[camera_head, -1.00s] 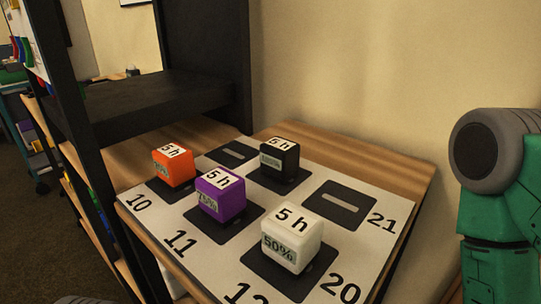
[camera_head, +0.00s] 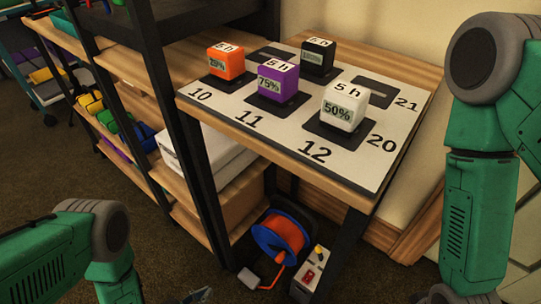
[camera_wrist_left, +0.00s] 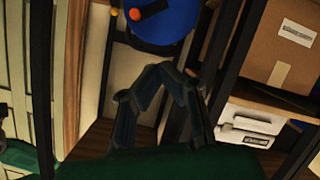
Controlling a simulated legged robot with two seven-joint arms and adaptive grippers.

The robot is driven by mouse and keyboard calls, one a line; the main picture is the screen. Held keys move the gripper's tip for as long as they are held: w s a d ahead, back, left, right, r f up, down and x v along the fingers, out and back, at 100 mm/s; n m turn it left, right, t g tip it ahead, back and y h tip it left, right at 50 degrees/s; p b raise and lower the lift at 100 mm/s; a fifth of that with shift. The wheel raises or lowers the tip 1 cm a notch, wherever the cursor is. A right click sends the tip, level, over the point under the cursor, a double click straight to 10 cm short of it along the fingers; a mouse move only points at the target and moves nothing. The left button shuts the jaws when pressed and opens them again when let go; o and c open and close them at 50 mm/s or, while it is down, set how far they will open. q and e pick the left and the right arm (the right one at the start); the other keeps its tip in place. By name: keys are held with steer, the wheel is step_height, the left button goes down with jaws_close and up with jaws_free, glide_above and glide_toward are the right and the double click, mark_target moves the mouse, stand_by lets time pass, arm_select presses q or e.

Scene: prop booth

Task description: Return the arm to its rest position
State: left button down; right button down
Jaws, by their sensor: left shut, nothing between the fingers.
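My left arm (camera_head: 75,250) comes in low at the left of the head view, below and left of the table. Its gripper (camera_head: 193,296) only just shows at the bottom edge. In the left wrist view the gripper (camera_wrist_left: 160,70) is shut, its fingertips together with nothing between them. My right arm (camera_head: 478,190) hangs bent at the right of the head view; its gripper is out of view.
An orange cube (camera_head: 226,65), a purple cube (camera_head: 277,86), a black cube (camera_head: 318,60) and a white cube (camera_head: 344,110) stand on the numbered board (camera_head: 215,103). Below are an orange-blue cable reel (camera_head: 280,238) and a switch box (camera_head: 310,272). A shelf (camera_head: 130,100) stands left.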

arm_select(q)
steer(key=s+a+r+n+g+y+p, duration=0.1)
steer(key=a+r+g+y+p, duration=0.45)
steer(key=r, duration=0.55)
steer(key=s+a+r+n+g+y+p, duration=0.1)
steer(key=s+a+r+g+y, duration=0.3)
steer(key=s+r, duration=0.7)
steer(key=shift+a+r+p, duration=0.4)
steer(key=shift+r+p, duration=0.35)
steer(key=shift+r, duration=0.1)
steer(key=shift+s, duration=0.1)
